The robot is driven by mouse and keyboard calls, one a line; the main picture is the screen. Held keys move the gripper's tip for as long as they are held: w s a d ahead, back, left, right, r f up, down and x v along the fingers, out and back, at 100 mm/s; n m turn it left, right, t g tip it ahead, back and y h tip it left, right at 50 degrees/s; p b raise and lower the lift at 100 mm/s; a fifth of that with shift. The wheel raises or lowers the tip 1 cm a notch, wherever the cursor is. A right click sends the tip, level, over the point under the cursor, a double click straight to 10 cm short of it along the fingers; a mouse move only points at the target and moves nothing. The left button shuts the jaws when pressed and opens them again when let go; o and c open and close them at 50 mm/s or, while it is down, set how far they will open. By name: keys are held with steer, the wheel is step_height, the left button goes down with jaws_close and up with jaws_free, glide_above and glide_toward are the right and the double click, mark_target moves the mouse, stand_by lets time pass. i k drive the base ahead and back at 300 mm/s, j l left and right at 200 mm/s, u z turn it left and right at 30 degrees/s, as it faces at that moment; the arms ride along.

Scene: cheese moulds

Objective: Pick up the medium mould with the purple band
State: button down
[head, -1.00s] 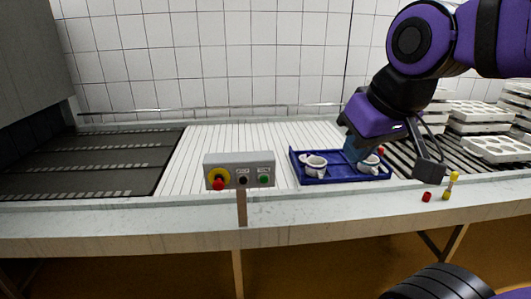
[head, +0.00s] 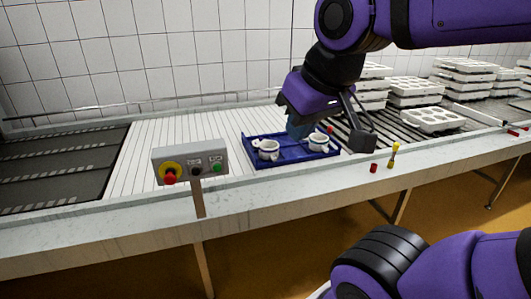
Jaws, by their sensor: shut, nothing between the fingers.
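Two small white moulds stand on a blue tray (head: 262,161). The left mould (head: 268,150) and the right mould (head: 318,142) both look like cups with side lugs. I cannot make out a purple band or compare sizes at this distance. My gripper (head: 298,131) points down over the back of the tray, between the two moulds and behind them. Its fingers are shut with nothing between them. I cannot tell its exact height above the tray.
A grey control box (head: 190,160) with buttons stands left of the tray. A small red piece (head: 374,168) and a yellow piece (head: 393,155) stand on the front ledge. White multi-hole mould blocks (head: 432,119) are at the right. Slatted belt left of the tray is clear.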

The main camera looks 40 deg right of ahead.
mark_target(270, 153)
steer(key=i+l+z, duration=0.2)
steer(key=i+l, duration=1.05)
steer(key=i, duration=0.15)
